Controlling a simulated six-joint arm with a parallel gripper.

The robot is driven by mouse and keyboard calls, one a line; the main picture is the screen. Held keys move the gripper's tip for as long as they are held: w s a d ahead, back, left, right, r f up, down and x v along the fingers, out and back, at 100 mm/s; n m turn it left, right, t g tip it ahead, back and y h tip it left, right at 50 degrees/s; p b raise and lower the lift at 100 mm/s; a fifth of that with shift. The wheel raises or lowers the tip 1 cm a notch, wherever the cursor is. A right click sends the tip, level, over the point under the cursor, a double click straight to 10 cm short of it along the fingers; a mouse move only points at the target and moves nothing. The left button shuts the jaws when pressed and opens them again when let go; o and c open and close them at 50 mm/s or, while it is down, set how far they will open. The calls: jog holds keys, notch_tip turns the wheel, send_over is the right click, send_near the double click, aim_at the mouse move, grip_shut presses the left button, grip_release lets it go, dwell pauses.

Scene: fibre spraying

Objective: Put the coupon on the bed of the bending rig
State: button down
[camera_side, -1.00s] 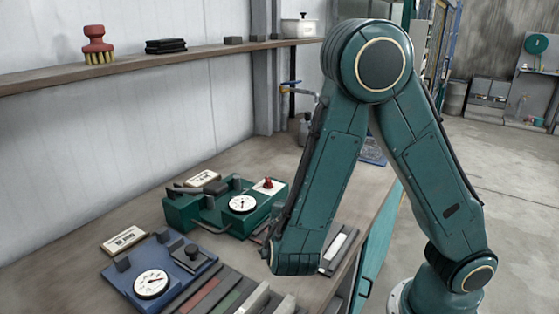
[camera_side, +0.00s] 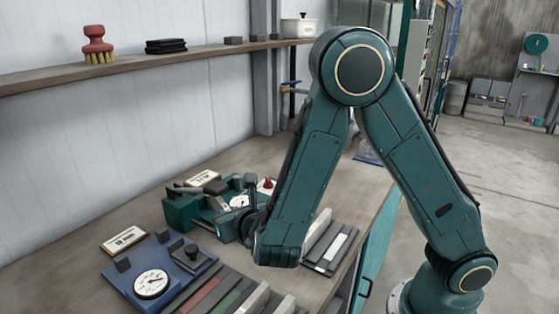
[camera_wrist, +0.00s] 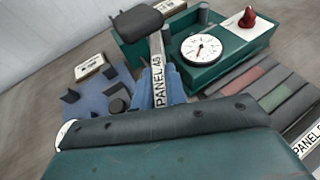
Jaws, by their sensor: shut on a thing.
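My gripper (camera_wrist: 160,88) is shut, with blue pads on either side of a pale grey strip, the coupon (camera_wrist: 156,52), labelled "PANEL A5". The coupon's far part points towards a green rig (camera_wrist: 234,58) with a white dial, a red knob and a dark block. That rig also stands on the bench in the side view (camera_side: 182,214). A blue rig (camera_wrist: 93,103) with a dial and dark posts lies to the left; it also shows in the side view (camera_side: 121,285). I cannot tell whether the coupon touches anything.
A rack of coloured strips (camera_side: 206,294) lies at the bench front. A dark holder with a pale strip (camera_side: 336,250) is right of my arm. Label cards (camera_side: 124,240) lie near the rigs. A wall shelf (camera_side: 200,56) runs behind.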

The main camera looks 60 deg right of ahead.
jog(key=shift+w+a+n+y, duration=0.25)
jog(key=shift+a+n+y, duration=0.05)
jog(key=shift+a+y, duration=0.1)
jog(key=shift+f, duration=0.1)
jog(key=shift+f, duration=2.15)
jog(key=shift+f, duration=1.8)
jog(key=shift+f, duration=0.15)
jog(key=c, duration=1.4)
grip_release()
jog(key=shift+c, duration=0.2)
jog(key=shift+d, duration=0.1)
